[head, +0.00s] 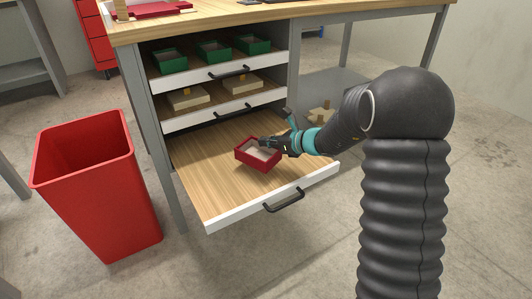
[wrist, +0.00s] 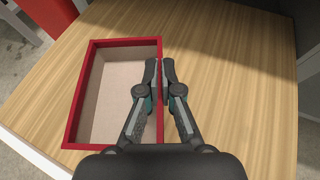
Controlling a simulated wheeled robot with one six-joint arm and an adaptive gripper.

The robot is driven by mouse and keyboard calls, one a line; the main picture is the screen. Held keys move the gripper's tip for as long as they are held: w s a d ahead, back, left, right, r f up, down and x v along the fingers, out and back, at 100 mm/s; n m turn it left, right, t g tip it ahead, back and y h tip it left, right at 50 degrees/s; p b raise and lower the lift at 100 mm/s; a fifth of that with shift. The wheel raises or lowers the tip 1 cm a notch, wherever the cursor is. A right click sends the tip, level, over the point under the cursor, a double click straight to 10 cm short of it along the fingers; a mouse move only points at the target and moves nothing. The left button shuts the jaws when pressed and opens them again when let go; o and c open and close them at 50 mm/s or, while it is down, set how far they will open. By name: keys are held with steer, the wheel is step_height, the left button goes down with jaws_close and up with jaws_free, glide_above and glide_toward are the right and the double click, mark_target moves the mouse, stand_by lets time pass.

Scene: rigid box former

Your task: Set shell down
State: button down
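The shell is an open red box with a pale inside (head: 243,152). It sits in the pulled-out bottom drawer (head: 210,190), toward the drawer's middle. In the wrist view the shell (wrist: 75,118) lies level on the wood, open side up. My gripper (head: 266,143) is at the shell's right wall. In the wrist view the fingertips of my gripper (wrist: 160,72) are close together with the right red wall between or just under them. The part of that wall at the fingers is hidden.
Upper drawers hold several green boxes (head: 214,50) and pale wooden blocks (head: 187,98). A red bin (head: 95,185) stands left of the bench. The drawer's white front (head: 235,217) with a dark handle is near. Bare drawer floor lies left of and in front of the shell.

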mark_target(267, 152)
steer(key=shift+f+b, duration=0.4)
steer(key=shift+f, duration=1.55)
steer(key=shift+f, duration=0.1)
steer(key=c, duration=1.3)
jaws_free()
